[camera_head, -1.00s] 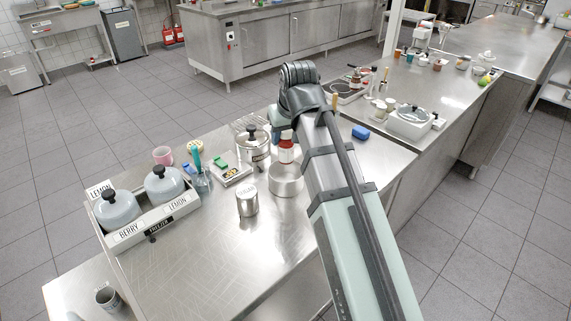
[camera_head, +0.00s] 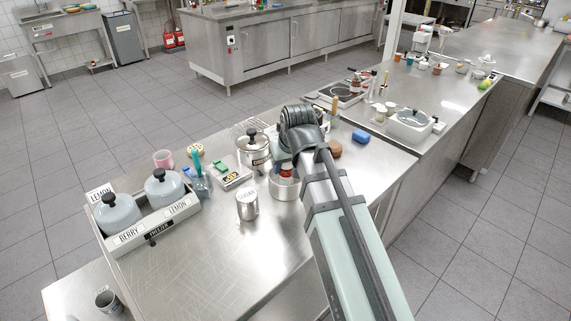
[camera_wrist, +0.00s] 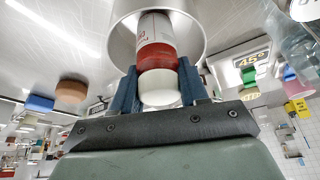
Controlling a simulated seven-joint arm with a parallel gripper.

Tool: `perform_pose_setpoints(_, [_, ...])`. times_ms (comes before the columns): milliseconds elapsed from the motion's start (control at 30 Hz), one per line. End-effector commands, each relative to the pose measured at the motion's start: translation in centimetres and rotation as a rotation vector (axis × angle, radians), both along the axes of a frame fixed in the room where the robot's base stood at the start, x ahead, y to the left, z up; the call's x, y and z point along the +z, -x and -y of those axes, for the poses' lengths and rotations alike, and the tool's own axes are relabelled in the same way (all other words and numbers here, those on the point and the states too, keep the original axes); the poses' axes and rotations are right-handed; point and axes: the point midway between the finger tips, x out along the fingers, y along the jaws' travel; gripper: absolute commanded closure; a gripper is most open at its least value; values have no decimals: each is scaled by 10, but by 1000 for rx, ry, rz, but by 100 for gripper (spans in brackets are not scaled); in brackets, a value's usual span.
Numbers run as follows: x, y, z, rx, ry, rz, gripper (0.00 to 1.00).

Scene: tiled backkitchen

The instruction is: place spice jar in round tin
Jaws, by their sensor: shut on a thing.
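The spice jar, with a red band and white cap, shows in the wrist view (camera_wrist: 156,52) and partly in the head view (camera_head: 287,168). My gripper (camera_wrist: 158,82) is shut on it near the cap, one blue finger on each side. The jar's lower end is inside the mouth of the round tin (camera_head: 284,189), whose shiny rim also shows in the wrist view (camera_wrist: 199,44). The tin's near wall hides the jar's lower part in the head view. I cannot tell whether the jar touches the tin's floor.
A sugar canister (camera_head: 247,205) stands close to the left of the tin, and a lidded steel pot (camera_head: 253,150) behind it. A blue block (camera_head: 360,136) lies to the right. The front of the steel counter (camera_head: 215,250) is clear.

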Motion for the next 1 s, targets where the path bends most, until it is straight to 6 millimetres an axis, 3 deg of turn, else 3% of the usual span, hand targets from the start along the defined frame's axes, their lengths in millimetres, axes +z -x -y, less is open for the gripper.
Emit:
perform_pose_setpoints(233, [-3, 0, 0, 0, 0, 0, 90])
perform_pose_setpoints(267, [-3, 0, 0, 0, 0, -1, 55])
perform_pose_setpoints(500, [-2, 0, 0, 0, 0, 0, 32])
perform_pose_setpoints(800, [-1, 0, 0, 0, 0, 0, 31])
perform_pose_setpoints(1000, [11, 4, 2, 0, -1, 2, 31])
